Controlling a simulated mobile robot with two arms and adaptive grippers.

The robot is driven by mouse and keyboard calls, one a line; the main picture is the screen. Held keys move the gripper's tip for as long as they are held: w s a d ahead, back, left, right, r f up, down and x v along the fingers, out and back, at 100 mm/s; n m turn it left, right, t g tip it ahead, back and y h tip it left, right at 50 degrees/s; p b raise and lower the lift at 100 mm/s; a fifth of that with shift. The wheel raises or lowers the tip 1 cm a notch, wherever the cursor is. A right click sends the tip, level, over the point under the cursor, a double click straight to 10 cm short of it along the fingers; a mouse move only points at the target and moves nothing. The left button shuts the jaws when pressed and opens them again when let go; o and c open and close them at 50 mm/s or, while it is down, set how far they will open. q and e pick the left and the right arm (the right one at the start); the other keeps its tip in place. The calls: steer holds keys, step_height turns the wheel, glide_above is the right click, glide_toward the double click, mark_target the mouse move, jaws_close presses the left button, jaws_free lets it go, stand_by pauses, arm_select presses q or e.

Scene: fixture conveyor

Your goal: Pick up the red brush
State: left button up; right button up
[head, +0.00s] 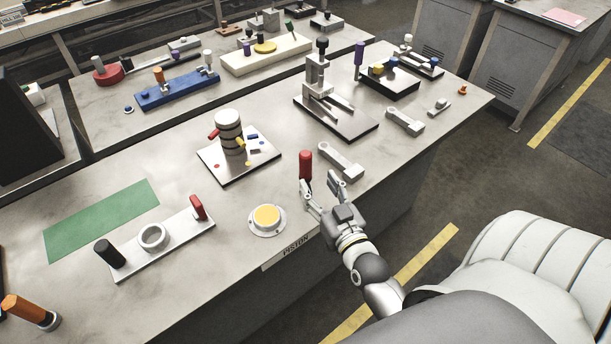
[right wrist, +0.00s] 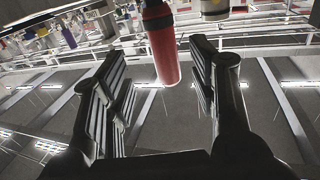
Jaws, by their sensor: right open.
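The red brush (head: 305,163) stands upright near the front edge of the workbench, its red cylindrical handle showing. In the right wrist view the red brush (right wrist: 164,52) shows as a red cylinder with a dark collar, beyond and between the fingers. My right gripper (head: 321,187) is open and empty. It is at the bench's front edge, just on the near side of the brush, with its fingers pointing toward it. Whether a finger touches the brush cannot be told. The brush's lower end is partly hidden by a finger in the head view. My left gripper is not in view.
A round yellow button (head: 267,216) is to the left. A plate with a striped cylinder (head: 229,128) and a clamp fixture (head: 319,78) stand farther back. Bare bench lies between them.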

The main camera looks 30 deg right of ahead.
mark_target(308, 170)
steer(key=shift+w+d, duration=0.2)
steer(key=shift+w, duration=0.9)
steer(key=shift+w+r+p, duration=0.2)
steer(key=shift+w+p, duration=0.05)
steer(key=shift+p, duration=0.05)
steer(key=w, duration=0.2)
steer(key=w+p, duration=0.1)
steer(key=w, duration=0.1)
steer(key=shift+d+r, duration=0.15)
steer(key=shift+d, duration=0.05)
steer(key=shift+w, duration=0.35)
steer(key=shift+s, duration=0.1)
steer(key=c, duration=1.1)
steer(key=shift+c, duration=0.2)
